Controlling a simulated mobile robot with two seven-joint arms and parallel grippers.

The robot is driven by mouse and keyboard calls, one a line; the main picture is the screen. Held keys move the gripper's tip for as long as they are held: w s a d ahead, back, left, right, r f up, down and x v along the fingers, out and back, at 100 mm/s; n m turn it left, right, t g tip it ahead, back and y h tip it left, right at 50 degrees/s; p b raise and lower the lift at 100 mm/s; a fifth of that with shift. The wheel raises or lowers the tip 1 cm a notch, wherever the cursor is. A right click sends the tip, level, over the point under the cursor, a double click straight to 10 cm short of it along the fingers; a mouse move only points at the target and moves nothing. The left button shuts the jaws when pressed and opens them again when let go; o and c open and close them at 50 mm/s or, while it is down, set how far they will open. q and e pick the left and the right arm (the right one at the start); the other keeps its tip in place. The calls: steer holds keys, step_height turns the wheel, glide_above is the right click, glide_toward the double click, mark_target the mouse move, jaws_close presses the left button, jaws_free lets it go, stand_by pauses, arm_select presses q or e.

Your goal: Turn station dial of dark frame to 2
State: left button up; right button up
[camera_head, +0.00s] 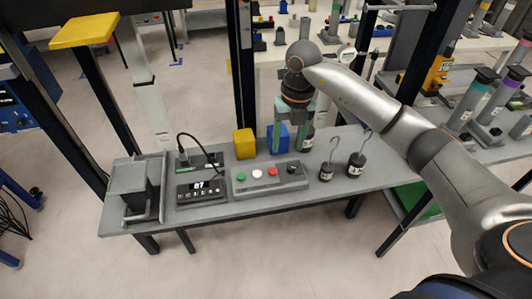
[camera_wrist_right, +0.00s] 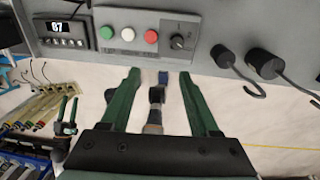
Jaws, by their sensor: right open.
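The station dial is a small black knob (camera_head: 291,169) at the right end of a grey control box (camera_head: 262,187) on the grey bench. In the right wrist view, the knob (camera_wrist_right: 177,42) has markings around it that are too small to read. Green, white and red buttons sit to its left. My right gripper (camera_head: 291,142) points down at the bench's back side, behind the box in the head view. In the wrist view its green fingers (camera_wrist_right: 160,75) are apart and empty. The knob lies beyond the fingertips, clear of them.
Black hooked weights (camera_head: 356,165) stand right of the box. A yellow block (camera_head: 244,144) and a blue block (camera_head: 280,138) stand behind it. A display unit (camera_head: 201,191) reading 87 is to the left. Dark posts (camera_head: 240,60) rise behind the bench.

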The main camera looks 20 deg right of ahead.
mark_target(291, 167)
steer(key=shift+m+h, duration=0.3)
steer(key=shift+h, duration=0.3)
steer(key=f, duration=0.3)
steer(key=d+f, duration=0.1)
steer(key=f, duration=0.3)
steer(key=w+d+f+p, duration=0.1)
steer(key=f, duration=0.3)
steer(key=shift+w+d, duration=0.1)
steer(key=shift+d, duration=0.05)
steer(key=shift+c, duration=0.2)
jaws_close()
